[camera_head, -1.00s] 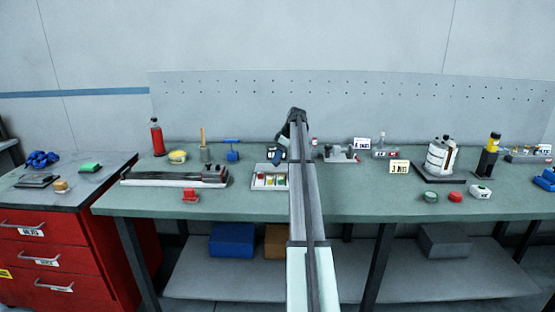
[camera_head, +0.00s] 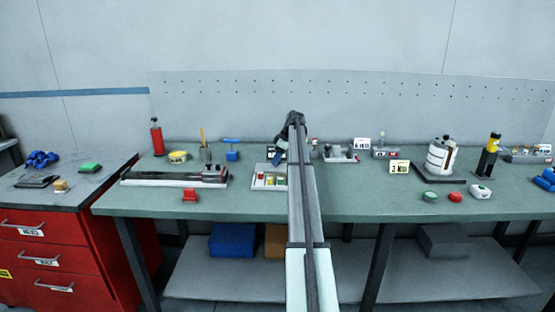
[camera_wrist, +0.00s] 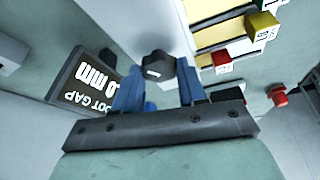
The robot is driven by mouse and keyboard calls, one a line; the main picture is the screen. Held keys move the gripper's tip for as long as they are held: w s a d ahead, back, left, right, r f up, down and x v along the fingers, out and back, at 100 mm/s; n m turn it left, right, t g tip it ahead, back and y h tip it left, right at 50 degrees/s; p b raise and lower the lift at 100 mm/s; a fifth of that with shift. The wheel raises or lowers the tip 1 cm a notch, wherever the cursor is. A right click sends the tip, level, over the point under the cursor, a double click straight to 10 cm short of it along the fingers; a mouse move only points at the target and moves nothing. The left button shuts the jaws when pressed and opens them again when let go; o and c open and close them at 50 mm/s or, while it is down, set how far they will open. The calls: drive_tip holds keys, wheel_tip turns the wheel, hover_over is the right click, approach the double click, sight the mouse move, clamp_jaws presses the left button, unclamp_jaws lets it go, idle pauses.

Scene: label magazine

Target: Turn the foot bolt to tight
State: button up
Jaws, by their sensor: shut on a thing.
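My gripper (camera_wrist: 156,76) shows in the wrist view with two blue fingers, shut on a dark round bolt head with a white mark (camera_wrist: 157,69), which I take to be the foot bolt. A dark display (camera_wrist: 84,82) beside it reads upside down as "FOOT GAP" with a figure ending in "0 mm"; its first part is hidden by a finger.
A pale tray (camera_head: 256,187) with coloured blocks lies just left of my arm.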

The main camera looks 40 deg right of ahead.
drive_tip(key=shift+c, duration=1.1)
drive_tip(key=m, duration=0.2)
drive_tip(key=m+h, duration=0.1)
drive_tip(key=shift+s+a+m+t, duration=0.2)
drive_tip(key=shift+m+t, duration=0.1)
drive_tip(key=shift+m, duration=0.1)
drive_tip(key=m+h, duration=0.1)
drive_tip(key=m, duration=0.2)
drive_tip(key=shift+w+a+m+h, duration=0.1)
drive_tip(key=shift+m+h, duration=0.2)
drive_tip(key=shift+h, duration=0.1)
drive_tip(key=m+h, duration=0.1)
drive_tip(key=m, duration=0.2)
drive_tip(key=shift+m, duration=0.4)
drive_tip(key=m+g+h, duration=0.1)
drive_tip(key=m, duration=0.1)
drive_tip(key=m+g+h, duration=0.1)
drive_tip(key=m, duration=0.2)
drive_tip(key=shift+w+a, duration=0.15)
drive_tip(key=m+g, duration=0.1)
drive_tip(key=m, duration=0.4)
drive_tip(key=shift+w+m+g+h, duration=0.1)
drive_tip(key=shift+m+g+h, duration=0.3)
